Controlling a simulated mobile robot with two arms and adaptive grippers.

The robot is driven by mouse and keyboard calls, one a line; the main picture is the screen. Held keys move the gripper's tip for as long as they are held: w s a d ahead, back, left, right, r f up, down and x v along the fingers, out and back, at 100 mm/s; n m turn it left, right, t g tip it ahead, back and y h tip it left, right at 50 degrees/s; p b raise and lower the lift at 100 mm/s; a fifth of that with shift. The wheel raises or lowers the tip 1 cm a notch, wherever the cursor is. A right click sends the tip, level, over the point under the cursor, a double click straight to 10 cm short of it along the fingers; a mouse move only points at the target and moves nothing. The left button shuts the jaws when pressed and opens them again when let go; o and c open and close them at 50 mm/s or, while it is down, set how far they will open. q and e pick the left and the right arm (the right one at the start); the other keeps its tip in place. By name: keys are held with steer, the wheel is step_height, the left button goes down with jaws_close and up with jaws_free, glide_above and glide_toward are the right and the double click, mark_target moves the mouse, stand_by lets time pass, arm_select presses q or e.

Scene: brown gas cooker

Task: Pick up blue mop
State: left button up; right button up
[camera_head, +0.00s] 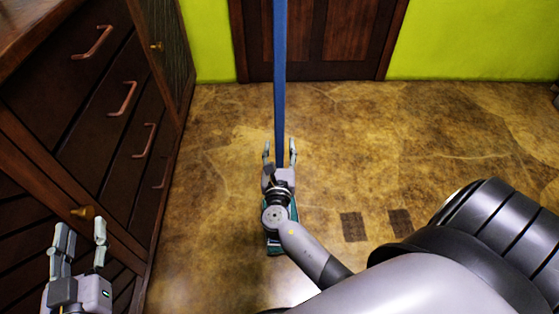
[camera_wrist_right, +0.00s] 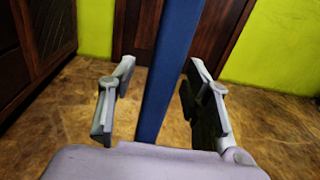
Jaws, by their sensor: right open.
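The blue mop stands upright, its long blue handle (camera_head: 280,70) rising out of the top of the head view. Its teal head (camera_head: 275,246) shows on the floor below, mostly hidden behind my right arm. My right gripper (camera_head: 280,148) is open, with one finger on each side of the handle. In the right wrist view, the handle (camera_wrist_right: 172,65) passes between the spread fingers (camera_wrist_right: 160,98), with a visible gap on the left side. My left gripper (camera_head: 80,232) is at the lower left, away from the mop, with its fingers apart and nothing between them.
Dark wooden drawers (camera_head: 100,110) with copper handles stand along the left, close to my left gripper. A wooden door (camera_head: 335,40) and a green wall (camera_head: 470,40) are behind the mop. The brown floor (camera_head: 400,140) to the right is mostly clear.

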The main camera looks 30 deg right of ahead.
jaws_close()
stand_by(0.6)
stand_by(0.4)
steer(key=shift+r, duration=0.1)
